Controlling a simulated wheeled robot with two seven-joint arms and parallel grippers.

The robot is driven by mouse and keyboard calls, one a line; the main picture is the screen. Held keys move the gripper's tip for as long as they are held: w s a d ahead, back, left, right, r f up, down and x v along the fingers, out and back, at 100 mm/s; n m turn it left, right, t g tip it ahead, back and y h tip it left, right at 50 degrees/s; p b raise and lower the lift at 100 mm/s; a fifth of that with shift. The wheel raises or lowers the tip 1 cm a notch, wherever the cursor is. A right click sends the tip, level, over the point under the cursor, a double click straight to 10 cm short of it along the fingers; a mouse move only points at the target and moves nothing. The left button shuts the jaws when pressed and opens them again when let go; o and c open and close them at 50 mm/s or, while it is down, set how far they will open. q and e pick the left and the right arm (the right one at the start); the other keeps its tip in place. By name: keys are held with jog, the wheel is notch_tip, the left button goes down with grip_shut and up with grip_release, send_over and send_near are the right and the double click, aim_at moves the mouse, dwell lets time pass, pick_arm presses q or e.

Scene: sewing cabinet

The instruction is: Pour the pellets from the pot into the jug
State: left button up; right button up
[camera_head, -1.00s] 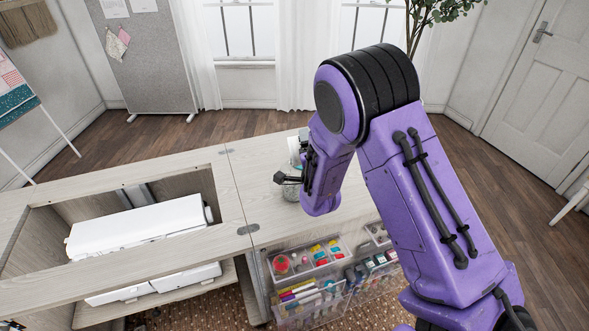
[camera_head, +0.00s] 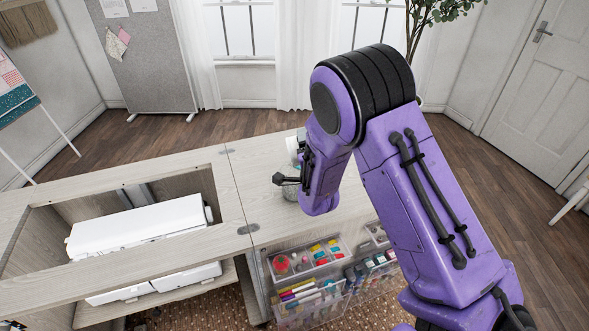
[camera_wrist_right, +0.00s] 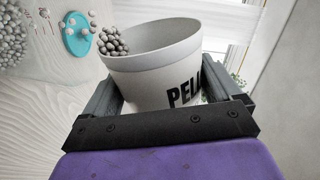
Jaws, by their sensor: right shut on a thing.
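The white pot (camera_wrist_right: 150,75), with a pale grey rim and black lettering starting "PEL", is between the fingers of my right gripper (camera_wrist_right: 165,100) in the wrist view. It is tilted to the left, with a cluster of grey pellets (camera_wrist_right: 108,42) at its left lip and several loose pellets beyond. More pellets (camera_wrist_right: 12,40) are massed at the upper left edge, seemingly inside the clear jug. In the head view, my right gripper (camera_head: 292,178) is over the cabinet top, with the clear jug (camera_head: 290,193) partly hidden below it. My left gripper is out of view.
A teal oval object (camera_wrist_right: 77,34) is near the loose pellets. The pale wooden cabinet top (camera_head: 245,185) has a white sewing machine (camera_head: 140,228) in its recess at left. Clear bins (camera_head: 310,270) of sewing supplies hang at the front. The tabletop left of the jug is clear.

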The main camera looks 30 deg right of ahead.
jog(key=shift+w+a+r+n+p, duration=0.2)
jog(key=shift+a+r+n+p, duration=0.15)
jog(key=shift+n, duration=0.45)
dwell(1.7)
jog(key=shift+a+f, duration=0.1)
jog(key=shift+f, duration=0.1)
